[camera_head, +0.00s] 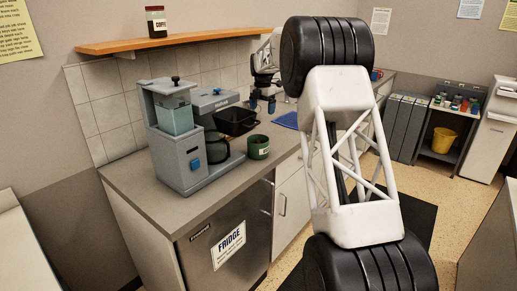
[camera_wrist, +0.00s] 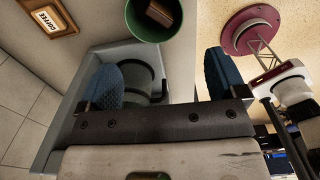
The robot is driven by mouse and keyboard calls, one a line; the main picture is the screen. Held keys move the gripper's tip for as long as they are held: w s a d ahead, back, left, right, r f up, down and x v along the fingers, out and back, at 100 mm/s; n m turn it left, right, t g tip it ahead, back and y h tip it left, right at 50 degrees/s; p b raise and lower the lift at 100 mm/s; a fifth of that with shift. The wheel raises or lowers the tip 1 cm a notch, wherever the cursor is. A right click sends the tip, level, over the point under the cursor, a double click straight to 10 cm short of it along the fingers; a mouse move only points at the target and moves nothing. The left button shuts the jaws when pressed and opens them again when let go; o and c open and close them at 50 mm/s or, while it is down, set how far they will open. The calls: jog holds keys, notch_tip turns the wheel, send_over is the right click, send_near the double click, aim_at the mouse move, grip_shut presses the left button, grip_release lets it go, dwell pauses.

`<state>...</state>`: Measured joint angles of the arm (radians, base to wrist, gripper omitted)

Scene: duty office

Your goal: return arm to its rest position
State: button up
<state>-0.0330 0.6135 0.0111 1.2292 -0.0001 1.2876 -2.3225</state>
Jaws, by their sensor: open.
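My gripper (camera_head: 262,104) is in the head view behind my large arm links, above the counter's far part. Its two blue-padded fingers point down. In the wrist view my gripper (camera_wrist: 166,82) is open, with its fingers well apart and nothing held between them. The grey coffee machine (camera_wrist: 72,112) shows behind and between the fingers there. The arm is raised and folded across the middle of the head view, hiding part of the counter and the wall behind it.
The counter (camera_head: 150,198) holds the coffee machine (camera_head: 180,162), a green mug (camera_head: 258,150), a black basket (camera_head: 232,124) and a blue cloth (camera_head: 286,121). A wooden shelf (camera_head: 190,39) with a coffee jar (camera_head: 157,24) is above. A yellow bucket (camera_head: 443,140) stands far right.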

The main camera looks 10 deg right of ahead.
jog(key=s+d+r+m, duration=0.1)
jog(key=s+r+m, duration=0.35)
jog(key=s, duration=0.75)
jog(key=s+d+r+m+t, duration=0.1)
jog(key=s+r+m, duration=0.35)
jog(key=s, duration=0.85)
jog(key=s+d+r+m, duration=0.1)
jog(key=s+r+m, duration=0.3)
jog(key=s, duration=0.8)
jog(key=s+f+m, duration=0.4)
jog(key=s, duration=0.8)
jog(key=s+f+m+t, duration=0.1)
jog(key=s+f+m, duration=0.3)
jog(key=s, duration=0.9)
jog(key=s+f+m, duration=0.5)
jog(key=s+m, duration=0.1)
jog(key=s, duration=0.7)
jog(key=shift+d+t, duration=0.3)
jog(key=shift+d, duration=0.1)
jog(key=shift+w+f, duration=0.1)
